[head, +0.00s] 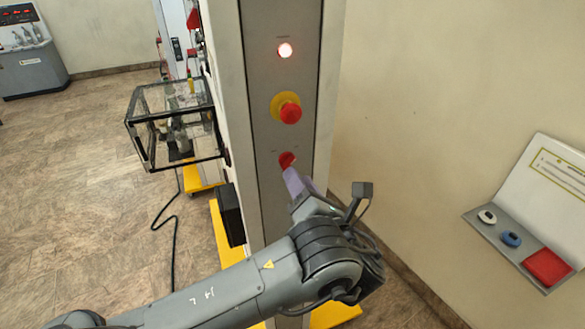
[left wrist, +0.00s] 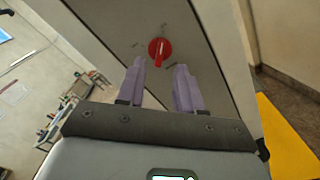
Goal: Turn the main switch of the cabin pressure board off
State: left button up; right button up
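The main switch (head: 286,159) is a red rotary knob low on the grey front panel of the cabin pressure board (head: 262,205). In the left wrist view the red knob (left wrist: 158,50) sits just beyond and between my fingertips, with its raised grip pointing down, slightly tilted. My left gripper (head: 292,177) points at the knob from below in the head view. Its two purple fingers (left wrist: 158,72) are apart with nothing between them. I cannot tell that they touch the knob. My right gripper is in neither view.
Above the switch are a red emergency button (head: 290,112) on a yellow base and a lit lamp (head: 285,50). A glass box (head: 172,122) sticks out left of the board. A white wall panel (head: 560,175) with a small tray is at right. Floor on the left is mostly clear.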

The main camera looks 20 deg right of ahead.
aim_at(288, 162)
pick_arm(q)
jog(key=shift+w, duration=2.25)
jog(key=shift+c, duration=0.2)
grip_shut()
